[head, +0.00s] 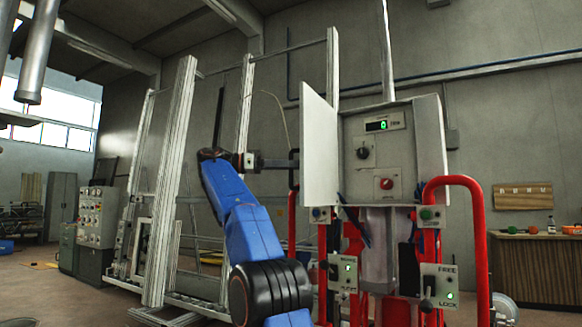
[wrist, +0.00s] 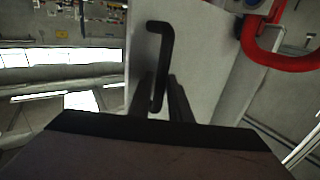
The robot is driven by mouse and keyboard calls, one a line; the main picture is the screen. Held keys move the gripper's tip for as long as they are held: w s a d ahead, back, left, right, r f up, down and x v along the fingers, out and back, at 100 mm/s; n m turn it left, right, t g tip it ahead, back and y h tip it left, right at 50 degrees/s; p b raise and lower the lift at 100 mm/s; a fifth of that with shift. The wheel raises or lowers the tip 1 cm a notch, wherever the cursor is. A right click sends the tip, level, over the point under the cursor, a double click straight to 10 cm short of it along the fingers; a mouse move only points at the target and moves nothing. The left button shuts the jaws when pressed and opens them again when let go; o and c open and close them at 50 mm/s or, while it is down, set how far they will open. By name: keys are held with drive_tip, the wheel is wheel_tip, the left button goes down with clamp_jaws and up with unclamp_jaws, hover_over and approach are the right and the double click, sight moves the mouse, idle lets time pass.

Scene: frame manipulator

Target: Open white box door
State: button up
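The white box (head: 394,122) stands right of centre in the head view. Its white door (head: 319,150) is swung out on the left side, so the grey panel with a green display and knobs shows. The door's black handle (head: 294,168) is on its outer face. The handle also shows in the wrist view (wrist: 165,42), in front of the white door (wrist: 205,60). My gripper (head: 284,162) is at the handle. In the wrist view its two fingers (wrist: 163,82) stand on either side of the handle's bar, with a narrow gap on the right.
A red tubular frame (head: 476,225) and a lever box (head: 439,287) stand below and right of the white box. A tall metal frame (head: 170,180) is at left behind my arm. A wooden counter (head: 538,265) is at far right.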

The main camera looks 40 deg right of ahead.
drive_tip(key=shift+o, duration=0.7)
drive_tip(key=v, duration=0.7)
drive_tip(key=shift+a, duration=0.2)
drive_tip(key=shift+w+f, duration=0.1)
drive_tip(key=shift+w, duration=0.05)
drive_tip(key=shift+w, duration=0.1)
